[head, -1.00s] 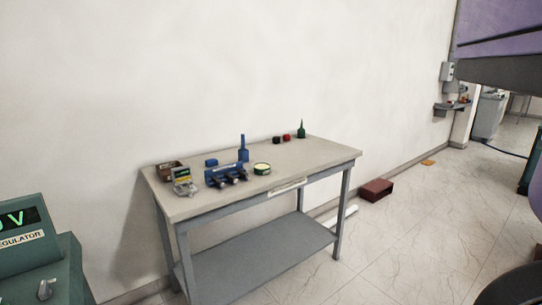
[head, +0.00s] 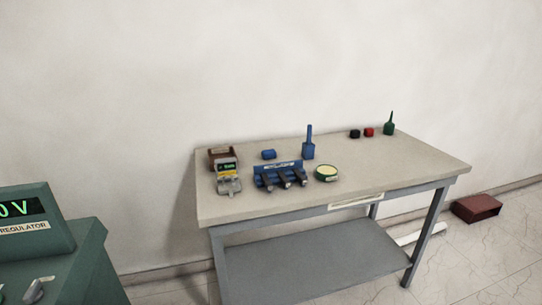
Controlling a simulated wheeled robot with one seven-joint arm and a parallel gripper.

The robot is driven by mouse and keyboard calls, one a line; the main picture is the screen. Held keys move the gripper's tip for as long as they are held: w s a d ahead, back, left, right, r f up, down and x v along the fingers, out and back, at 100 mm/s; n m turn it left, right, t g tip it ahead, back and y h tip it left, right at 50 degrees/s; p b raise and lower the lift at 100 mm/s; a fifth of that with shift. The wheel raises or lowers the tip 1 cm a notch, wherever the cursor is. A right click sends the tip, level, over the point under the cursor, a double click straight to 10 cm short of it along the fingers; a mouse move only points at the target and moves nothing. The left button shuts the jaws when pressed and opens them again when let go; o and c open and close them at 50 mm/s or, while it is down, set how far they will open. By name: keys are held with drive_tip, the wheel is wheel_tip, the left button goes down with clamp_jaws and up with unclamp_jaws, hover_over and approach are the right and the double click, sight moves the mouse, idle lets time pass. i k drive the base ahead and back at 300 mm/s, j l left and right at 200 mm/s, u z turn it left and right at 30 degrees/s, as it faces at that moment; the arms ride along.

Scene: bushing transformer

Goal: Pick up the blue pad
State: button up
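A small blue block (head: 269,154), which looks like the blue pad, lies near the back of the workbench (head: 410,168), toward its left end. It sits just behind a blue rack (head: 264,171) holding several dark tools, and right of a brown box (head: 221,155). A blue bottle (head: 308,150) with a thin upright spout stands to its right. The block looks clear of these things on top. My gripper is not in view.
A green regulator cabinet (head: 60,260) stands front left. A red box (head: 476,208) lies on the floor.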

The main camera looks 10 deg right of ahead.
sight(269, 154)
drive_tip(key=i+l+z, duration=0.1)
drive_tip(key=i+l, duration=0.6)
drive_tip(key=i, duration=0.2)
drive_tip(key=i+l+z, duration=0.15)
drive_tip(key=i+l, duration=0.15)
drive_tip(key=i, duration=0.15)
